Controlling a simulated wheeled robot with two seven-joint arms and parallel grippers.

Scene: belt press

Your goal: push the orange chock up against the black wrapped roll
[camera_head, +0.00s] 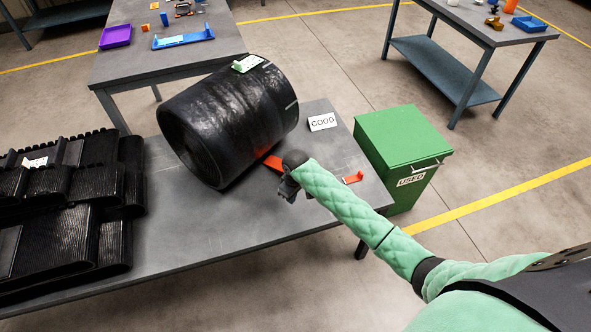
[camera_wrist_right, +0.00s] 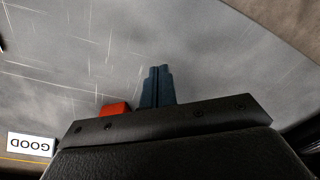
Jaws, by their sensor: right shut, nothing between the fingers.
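The black wrapped roll (camera_head: 228,120) lies on its side on the grey table, with a label on its top. The orange chock (camera_head: 272,162) is at the roll's lower right side; whether it touches the roll cannot be told. Another orange piece (camera_head: 353,178) shows to the right, past my forearm; my arm hides whether the two join. My right gripper (camera_head: 288,191) is shut and empty, low over the table in front of the orange chock. In the right wrist view its closed fingers (camera_wrist_right: 157,86) stand beside an orange part (camera_wrist_right: 115,109). My left gripper is out of view.
A GOOD sign (camera_head: 322,122) stands right of the roll. Stacked black belts (camera_head: 70,215) fill the table's left. A green USED bin (camera_head: 405,140) stands off the right edge. The table front (camera_head: 215,235) is bare. Other tables stand behind.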

